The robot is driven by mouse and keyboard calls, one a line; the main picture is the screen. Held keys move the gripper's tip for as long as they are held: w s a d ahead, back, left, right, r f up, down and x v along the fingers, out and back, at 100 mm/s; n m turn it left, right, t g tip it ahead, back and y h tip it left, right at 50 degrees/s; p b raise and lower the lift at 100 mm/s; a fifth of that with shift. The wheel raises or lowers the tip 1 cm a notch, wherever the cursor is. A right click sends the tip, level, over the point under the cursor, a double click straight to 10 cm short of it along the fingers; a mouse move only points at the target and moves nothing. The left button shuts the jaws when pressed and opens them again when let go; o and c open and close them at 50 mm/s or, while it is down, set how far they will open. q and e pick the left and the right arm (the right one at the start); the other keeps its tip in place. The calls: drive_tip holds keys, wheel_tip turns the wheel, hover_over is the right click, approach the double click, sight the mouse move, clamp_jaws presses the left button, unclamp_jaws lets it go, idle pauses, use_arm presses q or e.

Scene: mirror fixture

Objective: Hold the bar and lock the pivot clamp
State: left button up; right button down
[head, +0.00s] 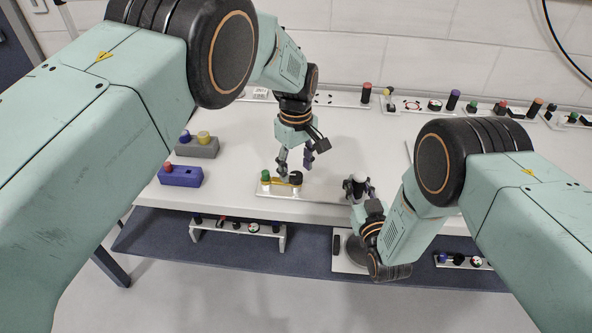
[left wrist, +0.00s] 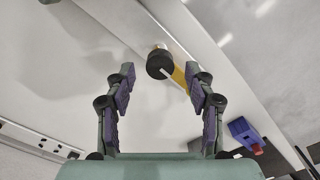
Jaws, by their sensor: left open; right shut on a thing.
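A small pale fixture plate (head: 277,191) lies near the table's front edge. It carries a green knob (head: 266,175), a yellow bar (head: 281,182) and a black knob (head: 296,177). My left gripper (head: 295,163) is open just above the black knob. In the left wrist view the black knob (left wrist: 160,65) and yellow bar (left wrist: 180,78) show beyond and between the open fingers (left wrist: 163,90). My right gripper (head: 358,186) is at the front edge, right of the plate, shut on a small pale round-topped thing (head: 358,178). Its lower part is hidden by the fingers. I cannot tell which knob is the pivot clamp.
Left on the white table (head: 235,125) are a blue block with a red button (head: 181,177) and a grey block with blue and yellow knobs (head: 197,147). Several knobs and panels line the back. A dark lower shelf (head: 310,240) holds more panels. The table's middle is clear.

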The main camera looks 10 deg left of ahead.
use_arm(q)
drive_tip(key=shift+f, duration=0.8)
clamp_jaws()
